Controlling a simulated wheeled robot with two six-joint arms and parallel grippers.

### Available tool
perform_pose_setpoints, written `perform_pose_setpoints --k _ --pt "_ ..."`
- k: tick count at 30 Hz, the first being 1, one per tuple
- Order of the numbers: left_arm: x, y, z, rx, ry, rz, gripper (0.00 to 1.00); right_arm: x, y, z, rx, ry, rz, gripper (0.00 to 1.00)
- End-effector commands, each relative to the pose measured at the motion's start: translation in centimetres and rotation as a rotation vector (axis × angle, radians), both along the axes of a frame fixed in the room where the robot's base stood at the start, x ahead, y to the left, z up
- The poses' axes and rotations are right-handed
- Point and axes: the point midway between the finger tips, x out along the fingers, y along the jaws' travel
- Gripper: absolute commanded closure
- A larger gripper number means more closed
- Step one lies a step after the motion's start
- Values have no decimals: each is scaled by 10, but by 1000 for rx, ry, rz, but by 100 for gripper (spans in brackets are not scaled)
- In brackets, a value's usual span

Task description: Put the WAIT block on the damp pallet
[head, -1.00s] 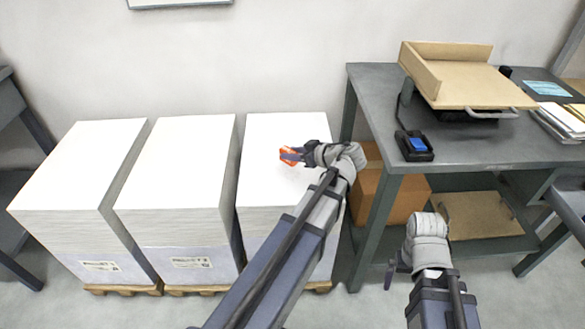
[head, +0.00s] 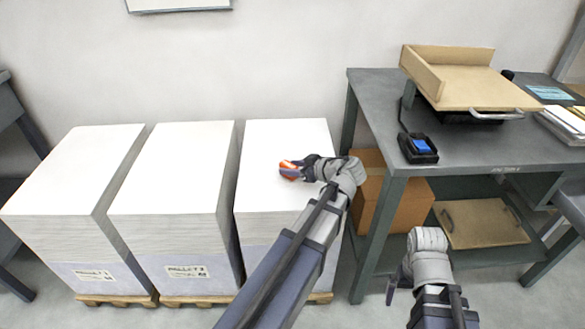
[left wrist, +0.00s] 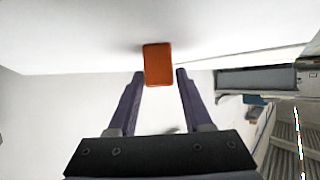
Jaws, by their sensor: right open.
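An orange block (head: 289,170), presumably the WAIT block though no lettering is readable, is at the top of the right-hand paper stack (head: 265,190). The middle stack (head: 175,180) and left stack (head: 75,180) have bare tops. No stack looks visibly damp. My right gripper (head: 392,289) is open and empty, low before the bench.
The stacks stand on wooden pallets (head: 200,301) with front labels; my left arm hides much of the right-hand one. A cardboard box (head: 405,205) is beneath.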

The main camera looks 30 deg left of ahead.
Motion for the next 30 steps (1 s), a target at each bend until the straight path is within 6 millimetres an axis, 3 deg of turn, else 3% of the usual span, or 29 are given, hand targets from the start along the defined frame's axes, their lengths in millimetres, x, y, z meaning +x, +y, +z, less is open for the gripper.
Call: perform_pose_setpoints --k 4,14,30 --pt "0 0 0 0 0 0 33 0 0 0 0 0 0 0" --pt "0 -1 6 0 0 -1 33 0 0 6 0 0 -1 0" --pt "-21 -87 52 0 0 -2 33 -1 1 52 6 3 -4 0"
